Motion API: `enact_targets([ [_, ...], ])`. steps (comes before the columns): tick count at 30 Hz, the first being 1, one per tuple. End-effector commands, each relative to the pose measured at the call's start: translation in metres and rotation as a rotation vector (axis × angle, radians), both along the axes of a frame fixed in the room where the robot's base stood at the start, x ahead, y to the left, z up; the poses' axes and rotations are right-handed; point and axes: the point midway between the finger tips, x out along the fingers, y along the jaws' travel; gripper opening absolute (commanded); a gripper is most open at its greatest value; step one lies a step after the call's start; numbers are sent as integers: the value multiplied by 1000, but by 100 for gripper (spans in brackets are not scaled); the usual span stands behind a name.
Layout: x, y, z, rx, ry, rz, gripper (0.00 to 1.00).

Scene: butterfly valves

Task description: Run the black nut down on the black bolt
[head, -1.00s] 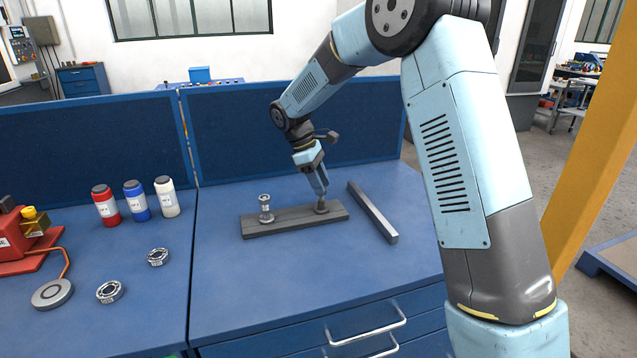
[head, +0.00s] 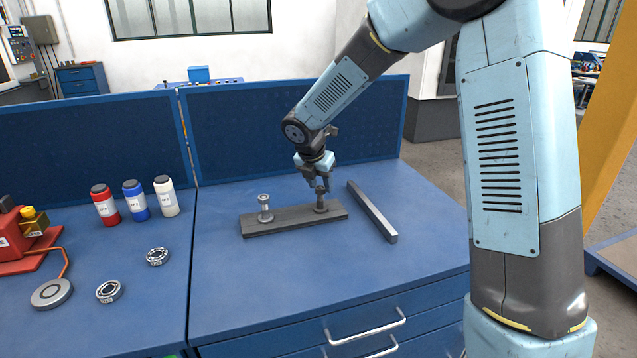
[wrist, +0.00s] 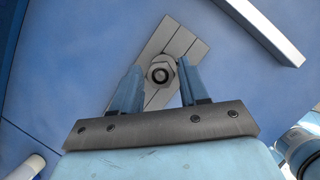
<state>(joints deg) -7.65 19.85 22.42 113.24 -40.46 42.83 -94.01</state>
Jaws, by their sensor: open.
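The black bolt (head: 320,199) stands upright at the right end of a dark grey plate (head: 290,218). The black nut (head: 320,189) appears to sit near the top of the bolt. In the wrist view, the hexagonal nut (wrist: 161,72) surrounds the dark round bolt end. My gripper (head: 319,182) is open and points down over the bolt's top. In the wrist view, my gripper's fingers (wrist: 158,78) lie on either side of the nut, with visible gaps. I cannot tell exactly how high the fingertips are relative to it.
A silver bolt (head: 265,208) stands at the plate's left end. A grey bar (head: 372,211) lies close to the right of the plate. Bottles (head: 136,200) and bearing rings (head: 109,291) are farther left. The blue bench (head: 290,270) is clear in front.

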Motion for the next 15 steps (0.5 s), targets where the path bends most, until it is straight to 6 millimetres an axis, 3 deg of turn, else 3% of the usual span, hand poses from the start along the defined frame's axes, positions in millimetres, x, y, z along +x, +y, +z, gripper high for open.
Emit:
enact_targets([
  [9, -1, -2, 0, 1, -1, 313, 44],
  [15, -1, -1, 0, 1, 0, 428, 44],
])
